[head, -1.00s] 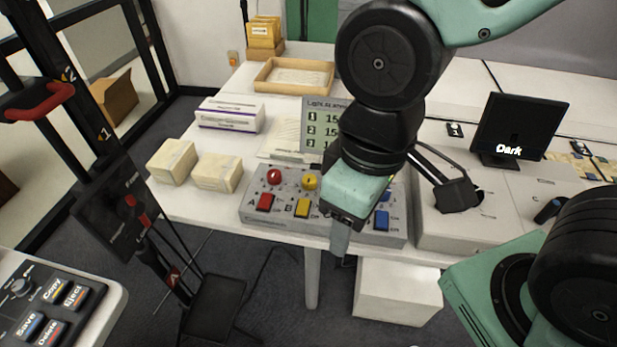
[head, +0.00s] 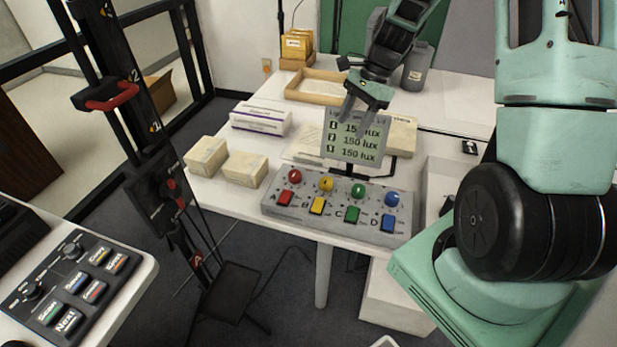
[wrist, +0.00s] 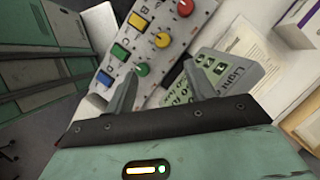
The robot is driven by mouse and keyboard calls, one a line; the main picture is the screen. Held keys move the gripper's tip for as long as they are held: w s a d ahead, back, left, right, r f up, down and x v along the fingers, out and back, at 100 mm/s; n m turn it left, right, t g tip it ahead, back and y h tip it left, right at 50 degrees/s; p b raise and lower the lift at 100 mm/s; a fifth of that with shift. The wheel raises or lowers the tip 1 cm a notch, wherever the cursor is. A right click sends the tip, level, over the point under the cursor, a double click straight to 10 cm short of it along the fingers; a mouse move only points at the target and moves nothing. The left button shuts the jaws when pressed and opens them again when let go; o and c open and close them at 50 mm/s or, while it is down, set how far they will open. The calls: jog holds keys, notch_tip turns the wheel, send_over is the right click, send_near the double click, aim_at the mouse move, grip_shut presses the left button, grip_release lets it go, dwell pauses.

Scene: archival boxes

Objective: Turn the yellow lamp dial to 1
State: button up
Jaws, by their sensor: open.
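The yellow lamp dial (head: 326,184) is a round knob on the grey control box (head: 268,206) at the table's front edge, between the red dial (head: 295,175) and the green dial (head: 358,190). A yellow button (head: 317,206) sits below it. In the wrist view the yellow dial (wrist: 163,40) is beyond my fingertips, near the top. My gripper (head: 355,118) is open and empty, above and behind the control box, near the light display sign (head: 354,136). In the wrist view my gripper (wrist: 162,85) spreads its fingers before the green dial (wrist: 142,69). The yellow dial's setting is too small to read.
A blue dial (head: 392,199) is on the box's right end. Two cream boxes (head: 245,169) and a white carton (head: 261,120) lie to the left. A wooden tray (head: 312,88) is behind. The upright display sign stands close behind the dials.

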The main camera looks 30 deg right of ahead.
jog(key=p, duration=0.2)
send_near(327, 180)
jog(key=shift+m, duration=0.3)
jog(key=x, duration=0.8)
jog(key=shift+w+a+f, duration=0.1)
jog(key=shift+a+f, duration=0.05)
jog(key=shift+f, duration=0.2)
jog(key=c, duration=1)
